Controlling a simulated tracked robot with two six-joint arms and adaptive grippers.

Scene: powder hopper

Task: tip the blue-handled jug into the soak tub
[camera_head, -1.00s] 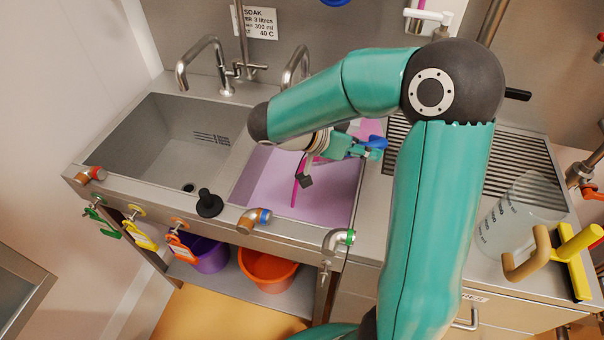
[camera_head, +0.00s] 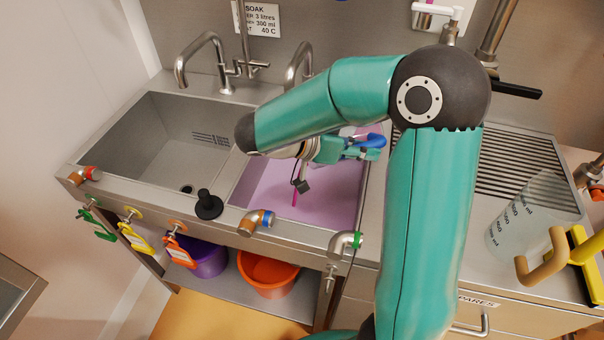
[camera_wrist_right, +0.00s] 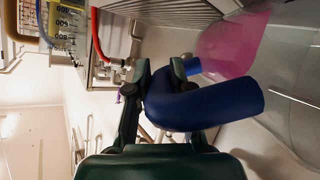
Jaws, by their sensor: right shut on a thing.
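My right gripper (camera_head: 372,146) is shut on the blue handle (camera_head: 376,140) of the jug, above the back right part of the soak tub. The soak tub (camera_head: 328,200) is the right basin, with lilac liquid in it. My forearm and gripper hide most of the jug body, so its tilt is hard to tell. In the right wrist view the curved blue handle (camera_wrist_right: 205,108) lies between the fingers. A pink patch (camera_wrist_right: 235,42) shows beyond it; I cannot tell whether it is in the jug or the tub. My left gripper is out of view.
An empty basin (camera_head: 165,150) lies left of the tub. Taps (camera_head: 205,62) stand behind. A black plunger-like knob (camera_head: 208,205) and pipe fittings line the front rim. A ribbed drainboard (camera_head: 515,165) and a clear graduated jug with a tan handle (camera_head: 525,215) are at right.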

